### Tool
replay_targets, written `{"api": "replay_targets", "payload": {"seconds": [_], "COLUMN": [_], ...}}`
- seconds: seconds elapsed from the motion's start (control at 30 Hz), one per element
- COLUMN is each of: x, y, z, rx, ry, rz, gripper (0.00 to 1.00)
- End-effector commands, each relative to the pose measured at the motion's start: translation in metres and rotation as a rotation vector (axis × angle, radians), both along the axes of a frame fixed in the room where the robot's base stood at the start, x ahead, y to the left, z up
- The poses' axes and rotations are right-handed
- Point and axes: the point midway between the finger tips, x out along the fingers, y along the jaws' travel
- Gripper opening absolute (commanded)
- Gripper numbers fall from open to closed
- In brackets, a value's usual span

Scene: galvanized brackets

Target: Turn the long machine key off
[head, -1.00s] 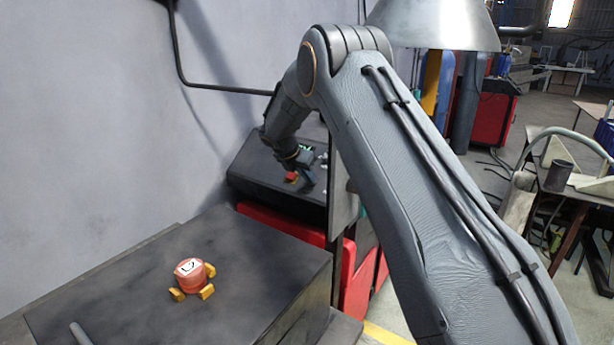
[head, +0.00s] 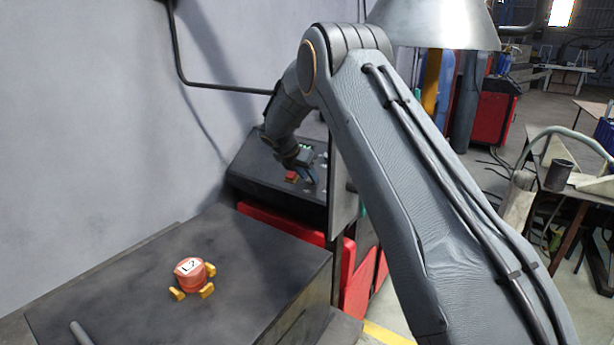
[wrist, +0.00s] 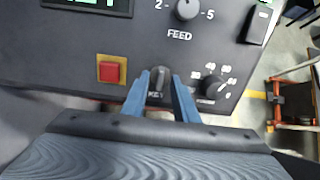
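The key switch (wrist: 158,83) is a small dark knob above the printed word KEY on the black machine panel (wrist: 60,75) in the wrist view. My gripper (wrist: 160,76) has two blue fingers, spread apart with the knob between their tips. I cannot tell whether either finger touches it. In the head view my gripper (head: 310,176) is low over the machine's sloped top (head: 262,172), and the key is too small to make out there.
A red square button (wrist: 109,70) on a yellow plate is left of the key. A FEED dial (wrist: 187,8) is above, a smaller numbered dial (wrist: 214,86) close on the right, and a rocker switch (wrist: 259,22) at upper right. A red-orange object (head: 190,270) with yellow parts sits on the nearer dark surface.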

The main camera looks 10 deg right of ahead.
Motion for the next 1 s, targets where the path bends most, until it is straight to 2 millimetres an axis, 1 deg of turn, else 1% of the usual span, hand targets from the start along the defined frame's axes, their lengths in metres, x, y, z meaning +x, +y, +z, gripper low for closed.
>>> {"api": "replay_targets", "payload": {"seconds": [0.17,0.4,0.53,0.7,1.0], "x": [-0.006,-0.023,-0.030,-0.033,-0.035], "y": [0.008,0.024,0.030,0.034,0.035], "z": [0.013,0.042,0.054,0.060,0.062], "rx": [0.000,0.001,0.000,0.001,0.002], "ry": [-0.003,-0.004,-0.001,-0.001,0.001], "rz": [0.002,0.002,0.001,0.001,0.002], "gripper": [0.27,0.27,0.27,0.27,0.27]}}
